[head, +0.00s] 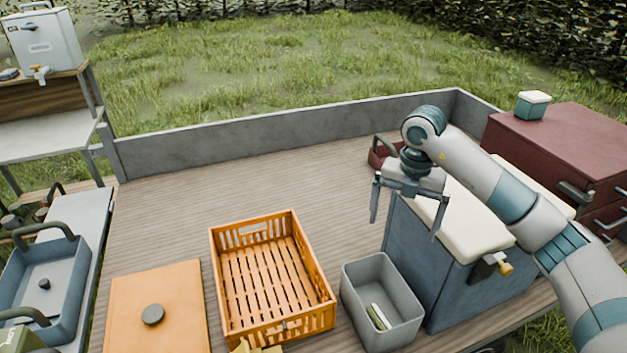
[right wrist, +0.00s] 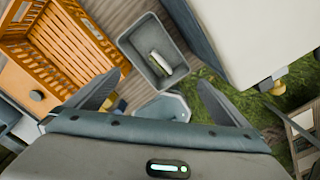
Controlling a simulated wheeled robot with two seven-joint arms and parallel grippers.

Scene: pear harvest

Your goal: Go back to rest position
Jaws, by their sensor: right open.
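My right gripper (head: 408,210) is open and empty in the head view, raised above the wooden deck with its fingers pointing down. It hangs in front of the blue-grey cooler with the white lid, above and behind the grey bin. In the right wrist view its two spread fingers (right wrist: 150,95) show with nothing between them in grip. My left gripper is not in view.
A grey bin (head: 348,285) holds a pale green-white item (head: 379,317). An orange slatted crate (head: 222,290) stands empty beside it. The cooler (head: 408,270) is close to my right arm. A dark red chest (head: 560,140) stands at the right. The deck's back middle is clear.

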